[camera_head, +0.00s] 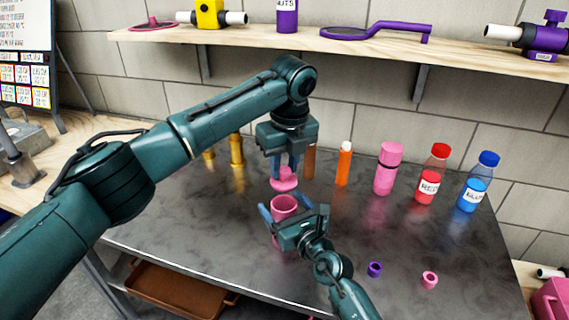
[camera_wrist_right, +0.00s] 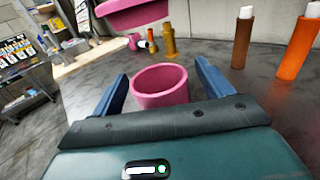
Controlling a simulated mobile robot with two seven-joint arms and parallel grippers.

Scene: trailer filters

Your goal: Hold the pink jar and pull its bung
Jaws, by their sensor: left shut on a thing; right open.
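The pink jar (camera_head: 284,207) stands upright on the dark metal table, its round mouth open. In the right wrist view the jar (camera_wrist_right: 160,86) sits between the two blue fingers, with gaps at both sides. My right gripper (camera_head: 292,210) is open around the jar. The pink bung (camera_head: 285,181) is out of the jar and hangs just above its mouth. It also shows at the top of the right wrist view (camera_wrist_right: 135,14). My left gripper (camera_head: 285,168) points down and is shut on the bung.
A small purple ring (camera_head: 375,269) and a pink ring (camera_head: 429,280) lie at the front right. A wooden shelf (camera_head: 290,51) runs above.

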